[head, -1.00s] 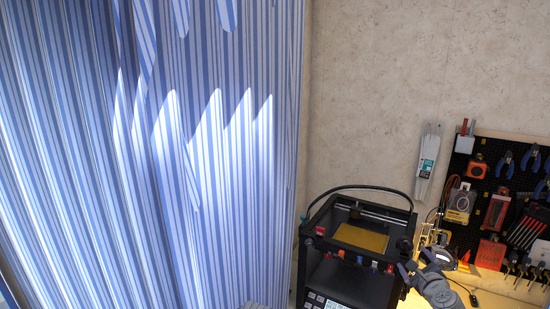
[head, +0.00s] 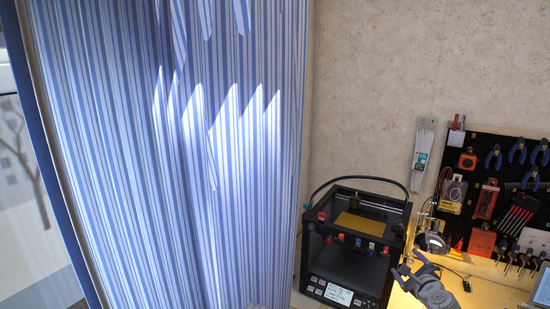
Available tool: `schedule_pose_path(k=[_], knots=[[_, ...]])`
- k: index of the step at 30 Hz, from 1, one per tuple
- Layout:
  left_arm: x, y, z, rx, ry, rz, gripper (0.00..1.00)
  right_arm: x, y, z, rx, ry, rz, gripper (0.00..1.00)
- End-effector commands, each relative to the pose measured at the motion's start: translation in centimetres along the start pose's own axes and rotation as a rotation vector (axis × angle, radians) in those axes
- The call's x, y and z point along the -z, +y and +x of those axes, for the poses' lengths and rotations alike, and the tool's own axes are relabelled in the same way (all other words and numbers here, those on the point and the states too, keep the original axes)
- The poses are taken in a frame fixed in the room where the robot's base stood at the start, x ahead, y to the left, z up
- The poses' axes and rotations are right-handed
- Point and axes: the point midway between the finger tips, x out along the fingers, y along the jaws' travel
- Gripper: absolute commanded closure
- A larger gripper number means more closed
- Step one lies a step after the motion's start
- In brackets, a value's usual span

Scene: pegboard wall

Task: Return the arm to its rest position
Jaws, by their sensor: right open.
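My right gripper (head: 410,268) shows at the lower right in the head view, in front of the right side of the black 3D printer. Its grey fingers are spread apart and nothing shows between them. The rest of my right arm runs down out of the bottom edge. My left gripper is not in view.
A black 3D printer (head: 318,262) stands on the bench (head: 480,294). A magnifier lamp (head: 434,241) is close behind my right gripper. A black pegboard (head: 478,180) with pliers and other tools hangs at the right. A striped curtain (head: 200,190) covers the left side.

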Motion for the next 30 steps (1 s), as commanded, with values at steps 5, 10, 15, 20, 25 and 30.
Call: schedule_pose_path(k=[5,10,15,20,25,30], knots=[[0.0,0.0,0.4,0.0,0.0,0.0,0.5,-1.4,3.0,0.5,-0.076,-0.019,-0.108,0.06],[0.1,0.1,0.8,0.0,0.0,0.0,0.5,-3.1,7.1,0.7,-0.183,-0.051,-0.265,0.06],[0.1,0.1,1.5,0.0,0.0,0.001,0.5,-5.1,13.3,0.4,-0.34,-0.109,-0.503,0.06],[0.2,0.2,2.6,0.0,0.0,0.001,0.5,-7.1,22.4,-1.5,-0.573,-0.224,-0.877,0.06],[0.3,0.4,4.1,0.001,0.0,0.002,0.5,-7.3,33.6,-6.8,-0.909,-0.446,-1.44,0.06],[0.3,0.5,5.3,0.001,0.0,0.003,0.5,-5.7,39.6,-12.8,-1.207,-0.684,-1.914,0.06]])
